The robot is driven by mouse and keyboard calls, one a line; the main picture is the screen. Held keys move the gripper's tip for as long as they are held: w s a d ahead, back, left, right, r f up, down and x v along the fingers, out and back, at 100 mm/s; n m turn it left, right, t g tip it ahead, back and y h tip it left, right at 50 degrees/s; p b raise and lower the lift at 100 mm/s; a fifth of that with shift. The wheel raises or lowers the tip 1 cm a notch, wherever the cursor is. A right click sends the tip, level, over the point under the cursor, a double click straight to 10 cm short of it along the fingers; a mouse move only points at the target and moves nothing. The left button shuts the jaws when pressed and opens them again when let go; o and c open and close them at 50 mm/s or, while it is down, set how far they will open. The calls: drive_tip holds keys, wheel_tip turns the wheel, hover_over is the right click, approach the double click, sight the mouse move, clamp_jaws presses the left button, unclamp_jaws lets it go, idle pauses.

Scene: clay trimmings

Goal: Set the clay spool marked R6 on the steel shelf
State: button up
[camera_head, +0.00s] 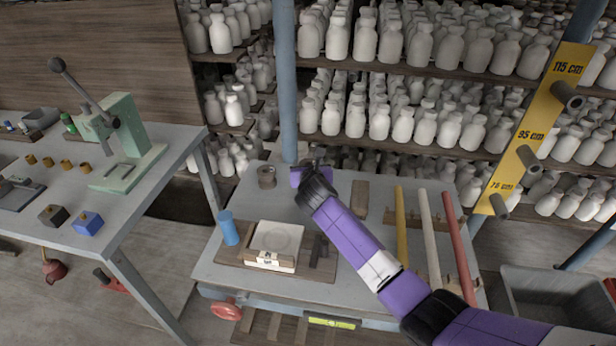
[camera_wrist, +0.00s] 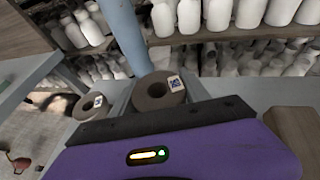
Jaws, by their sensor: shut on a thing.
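My gripper (camera_head: 312,168) is over the back of the grey worktable in the head view. In the wrist view it is shut on a brown-grey clay spool (camera_wrist: 152,99), whose hole and small white label face the camera. A second, similar labelled spool (camera_wrist: 88,107) is to the left of the held one in the wrist view. A spool (camera_head: 266,177) stands at the table's back left in the head view, left of my gripper and apart from it. The label marks are too small to read, so I cannot tell which spool is R6. I cannot clearly identify the steel shelf.
The grey worktable (camera_head: 210,272) holds a blue cylinder (camera_head: 228,228), a white square block (camera_head: 275,244) and several long rods (camera_head: 428,225). A yellow height board (camera_head: 538,125) with dark round pegs stands right. Racks of white bottles (camera_head: 400,122) fill the back. A bench (camera_head: 160,180) is left.

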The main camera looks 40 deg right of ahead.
drive_tip(key=shift+f+b, duration=0.4)
drive_tip(key=shift+f, duration=1.55)
drive_tip(key=shift+f, duration=0.15)
drive_tip(key=o, duration=1.7)
drive_tip(key=shift+c, duration=0.2)
drive_tip(key=shift+s+a+r, duration=0.15)
drive_tip(key=shift+s+r, duration=0.05)
drive_tip(key=p+v, duration=0.2)
drive_tip(key=v, duration=0.9)
drive_tip(key=shift+s+a+r, duration=0.1)
drive_tip(key=shift+s+a, duration=0.1)
